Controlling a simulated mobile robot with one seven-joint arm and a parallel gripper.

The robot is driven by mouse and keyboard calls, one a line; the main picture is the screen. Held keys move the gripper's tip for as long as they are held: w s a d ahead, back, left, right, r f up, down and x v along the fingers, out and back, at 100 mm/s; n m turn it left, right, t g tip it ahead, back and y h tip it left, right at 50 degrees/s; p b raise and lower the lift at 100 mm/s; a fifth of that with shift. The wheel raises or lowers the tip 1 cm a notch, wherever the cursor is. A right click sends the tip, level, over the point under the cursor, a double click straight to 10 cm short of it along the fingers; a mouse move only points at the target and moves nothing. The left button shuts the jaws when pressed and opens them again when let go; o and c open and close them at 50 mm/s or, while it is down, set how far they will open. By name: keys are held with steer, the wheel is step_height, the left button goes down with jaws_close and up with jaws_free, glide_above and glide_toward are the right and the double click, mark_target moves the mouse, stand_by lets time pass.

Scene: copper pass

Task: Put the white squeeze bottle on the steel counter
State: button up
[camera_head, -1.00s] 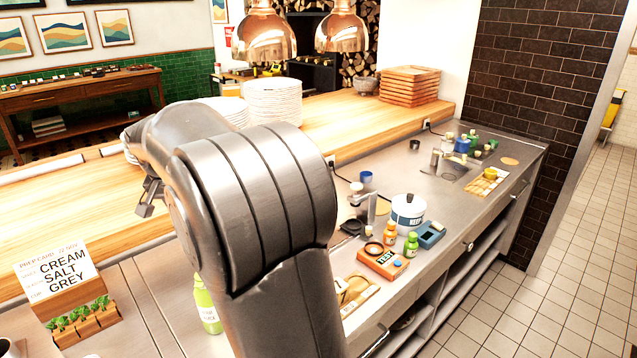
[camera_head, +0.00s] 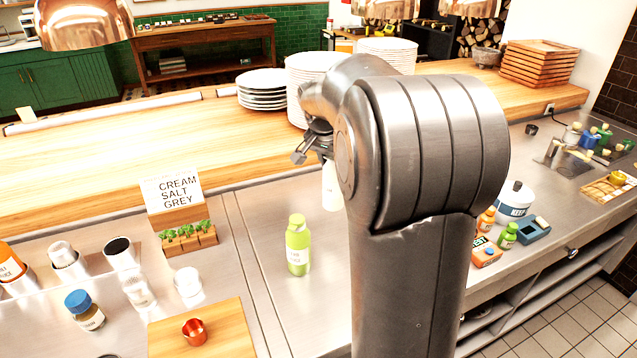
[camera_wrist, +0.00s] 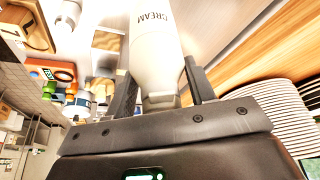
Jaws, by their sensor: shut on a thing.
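My gripper (camera_head: 322,150) is shut on the white squeeze bottle (camera_head: 331,188). In the head view the bottle hangs below the gripper, partly hidden behind my arm. In the wrist view the bottle (camera_wrist: 155,50), with the word CREAM on it, sits between the two fingers (camera_wrist: 157,78). The steel counter (camera_head: 262,285) stretches across the front of the head view. The bottle shows over the counter's back part, close to the wooden ledge. I cannot tell whether its base touches the steel.
A green bottle (camera_head: 298,246) stands on the counter left of my arm. A prep card (camera_head: 172,190) with a planter (camera_head: 188,238) and a wooden board (camera_head: 203,335) are farther left. Plate stacks (camera_head: 262,90) stand on the wooden ledge (camera_head: 120,152). Bare steel surrounds the green bottle.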

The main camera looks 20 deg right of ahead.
steer(key=w+a+f, duration=0.4)
steer(key=a+f, duration=0.1)
steer(key=f, duration=0.3)
steer(key=shift+w, duration=0.35)
steer(key=shift+f, duration=0.15)
steer(key=o, duration=1.5)
